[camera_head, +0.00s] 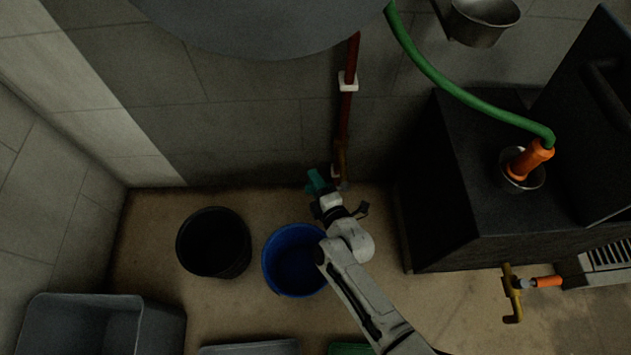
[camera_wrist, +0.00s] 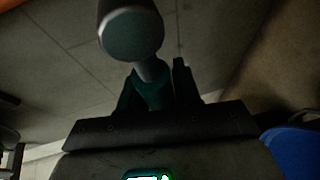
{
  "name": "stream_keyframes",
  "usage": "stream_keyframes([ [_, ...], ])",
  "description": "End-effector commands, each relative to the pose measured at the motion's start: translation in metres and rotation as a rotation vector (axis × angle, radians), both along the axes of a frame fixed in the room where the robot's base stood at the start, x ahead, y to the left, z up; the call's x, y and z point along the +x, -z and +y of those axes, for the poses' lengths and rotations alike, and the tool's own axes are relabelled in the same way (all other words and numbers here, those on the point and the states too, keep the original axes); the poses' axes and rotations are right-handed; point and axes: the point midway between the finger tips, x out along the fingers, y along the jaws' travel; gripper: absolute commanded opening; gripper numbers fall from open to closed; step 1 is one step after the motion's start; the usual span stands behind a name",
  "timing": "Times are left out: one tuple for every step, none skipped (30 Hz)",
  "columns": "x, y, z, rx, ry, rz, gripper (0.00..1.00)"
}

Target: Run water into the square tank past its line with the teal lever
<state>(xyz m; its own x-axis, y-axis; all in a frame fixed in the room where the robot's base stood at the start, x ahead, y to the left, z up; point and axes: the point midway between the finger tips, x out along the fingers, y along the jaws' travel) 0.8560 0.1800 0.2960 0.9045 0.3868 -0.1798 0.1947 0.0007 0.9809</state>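The teal lever (camera_head: 316,181) is at the foot of the red pipe on the back wall. My gripper (camera_wrist: 155,92) is at the lever. In the wrist view its dark fingers stand on both sides of the teal lever (camera_wrist: 152,94), which fills the gap between them. A grey rounded end (camera_wrist: 132,36) sits just beyond the fingers. A grey square-cornered tub (camera_head: 95,318) at the lower left is the likeliest square tank. Its line and any water in it cannot be made out.
A blue bucket (camera_head: 290,262) stands on the floor below my gripper, with a black bucket (camera_head: 213,243) to its left. A dark cabinet (camera_head: 455,205) stands to the right. A green hose (camera_head: 465,88) runs to an orange nozzle in a cup. A brass tap (camera_head: 512,290) is at lower right.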

Motion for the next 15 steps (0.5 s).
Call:
stream_keyframes([
  [-0.0002,0.0003,0.0001,0.000,0.000,0.001,0.25],
  [-0.0002,0.0003,0.0001,0.000,0.000,0.001,0.22],
  [-0.0001,0.0003,0.0000,0.000,0.000,0.001,0.18],
  [-0.0003,0.0003,0.0000,0.000,0.000,0.001,0.15],
  [-0.0003,0.0003,0.0000,0.000,0.000,0.001,0.12],
  [-0.0003,0.0003,0.0000,0.000,0.000,0.001,0.09],
  [-0.0003,0.0004,0.0000,0.000,0.000,0.001,0.06],
  [-0.0003,0.0004,0.0000,0.000,0.000,0.001,0.03],
  [-0.0003,0.0004,0.0000,0.000,0.000,0.001,0.00],
  [-0.0003,0.0004,0.0000,0.000,0.000,0.001,0.00],
  [-0.0003,0.0004,0.0000,0.000,0.000,0.001,0.00],
  [-0.0003,0.0005,0.0000,0.000,0.000,0.001,0.00],
  [-0.0004,0.0005,0.0000,0.000,0.000,0.001,0.00],
  [-0.0004,0.0005,0.0000,0.001,0.000,0.001,0.00],
  [-0.0004,0.0005,0.0000,0.001,0.000,0.001,0.00],
])
